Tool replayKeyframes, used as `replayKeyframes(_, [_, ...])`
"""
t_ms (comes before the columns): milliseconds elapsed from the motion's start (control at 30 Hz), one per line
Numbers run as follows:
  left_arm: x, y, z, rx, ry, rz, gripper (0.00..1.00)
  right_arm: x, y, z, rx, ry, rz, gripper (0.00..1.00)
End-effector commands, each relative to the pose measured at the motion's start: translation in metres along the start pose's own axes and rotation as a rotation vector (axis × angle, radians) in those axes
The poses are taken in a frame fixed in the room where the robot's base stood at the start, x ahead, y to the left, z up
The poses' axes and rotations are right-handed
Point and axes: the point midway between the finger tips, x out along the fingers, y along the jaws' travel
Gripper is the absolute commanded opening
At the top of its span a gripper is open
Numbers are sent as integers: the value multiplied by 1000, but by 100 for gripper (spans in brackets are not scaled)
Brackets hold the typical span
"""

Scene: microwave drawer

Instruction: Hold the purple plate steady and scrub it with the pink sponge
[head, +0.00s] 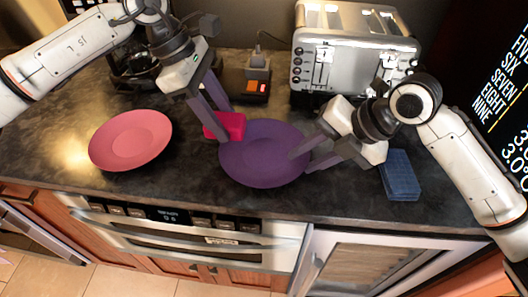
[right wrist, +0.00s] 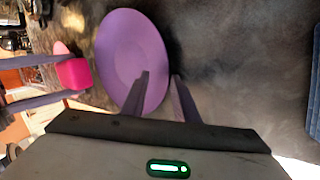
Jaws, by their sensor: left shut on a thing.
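The purple plate (head: 262,160) lies on the dark counter at the middle front; it also shows in the right wrist view (right wrist: 125,55). My left gripper (head: 224,127) is shut on the pink sponge (head: 236,122), at the plate's upper left rim. The sponge shows beside the plate in the right wrist view (right wrist: 75,74); I cannot tell if they touch. My right gripper (head: 302,162) is at the plate's right rim, its fingers apart. In the right wrist view (right wrist: 160,74), one finger overlaps the plate and the other stands just outside the rim.
A pink-red plate (head: 131,139) lies on the counter at the left. A blue block-like item (head: 399,176) lies right of my right gripper. A silver toaster (head: 350,50) stands at the back. The counter's front edge runs close below the purple plate, above an oven front (head: 200,240).

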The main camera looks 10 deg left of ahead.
Motion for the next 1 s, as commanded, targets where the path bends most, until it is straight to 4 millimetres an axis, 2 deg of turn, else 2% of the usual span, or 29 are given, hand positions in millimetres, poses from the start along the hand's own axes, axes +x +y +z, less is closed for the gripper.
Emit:
replayKeyframes(133, [0, 0, 0, 0, 0, 0, 24, 0, -4, 1, 4, 0, -11, 31])
replayKeyframes(233, [0, 0, 0, 0, 0, 0, 24, -8, -4, 2, 3, -2, -9, 31])
replayKeyframes(700, [0, 0, 0, 0, 0, 0, 24, -100, 0, 1, 0, -5, -3, 31])
replayKeyframes(833, [0, 0, 0, 0, 0, 0, 24, -114, 0, 0, -1, -2, -2, 31])
replayKeyframes(1000, [0, 0, 0, 0, 0, 0, 24, -120, 1, -1, -1, -1, -1, 31])
